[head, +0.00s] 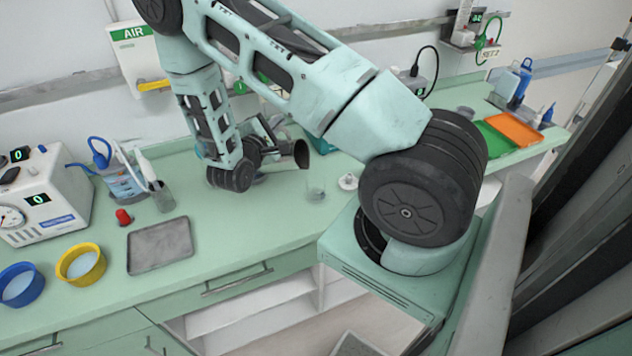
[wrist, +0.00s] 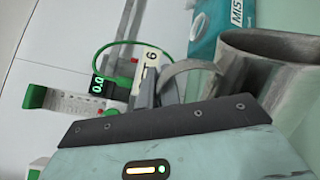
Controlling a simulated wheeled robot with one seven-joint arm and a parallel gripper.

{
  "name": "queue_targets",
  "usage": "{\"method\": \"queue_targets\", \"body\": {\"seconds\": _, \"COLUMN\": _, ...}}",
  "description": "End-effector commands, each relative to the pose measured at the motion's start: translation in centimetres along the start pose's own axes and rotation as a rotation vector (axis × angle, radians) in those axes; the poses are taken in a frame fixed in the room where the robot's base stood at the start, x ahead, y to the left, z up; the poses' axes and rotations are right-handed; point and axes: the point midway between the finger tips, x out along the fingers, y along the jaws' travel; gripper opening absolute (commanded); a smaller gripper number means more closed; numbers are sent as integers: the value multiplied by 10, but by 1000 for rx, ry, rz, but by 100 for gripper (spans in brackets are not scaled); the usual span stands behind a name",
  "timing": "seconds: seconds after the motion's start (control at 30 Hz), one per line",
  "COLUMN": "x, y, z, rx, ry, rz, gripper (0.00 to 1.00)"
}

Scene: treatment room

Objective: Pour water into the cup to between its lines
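My gripper (head: 268,143) is over the back counter, mostly hidden behind my arm in the head view. It appears shut on the handle of a grey metal jug (head: 301,154). The jug is tilted, with its dark mouth toward the right. The jug and its curved handle fill the right of the wrist view (wrist: 272,45). A small clear cup (head: 316,191) stands on the counter just below and slightly right of the jug's mouth, apart from it. Its lines and water level are too small to make out. No water stream is visible.
A small white object (head: 348,181) sits right of the cup. A teal box (wrist: 222,22) stands behind the jug. A grey tray (head: 160,246), a red cap (head: 124,217), a bottle (head: 163,197) and yellow (head: 81,265) and blue (head: 20,286) bowls are at left. Counter between tray and cup is clear.

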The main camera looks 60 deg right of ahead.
Motion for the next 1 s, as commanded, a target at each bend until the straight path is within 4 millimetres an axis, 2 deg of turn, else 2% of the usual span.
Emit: {"method": "queue_targets", "body": {"seconds": 1.0, "x": 0, "y": -10, "z": 9, "rx": 98, "ry": 2, "rz": 3, "gripper": 0}}
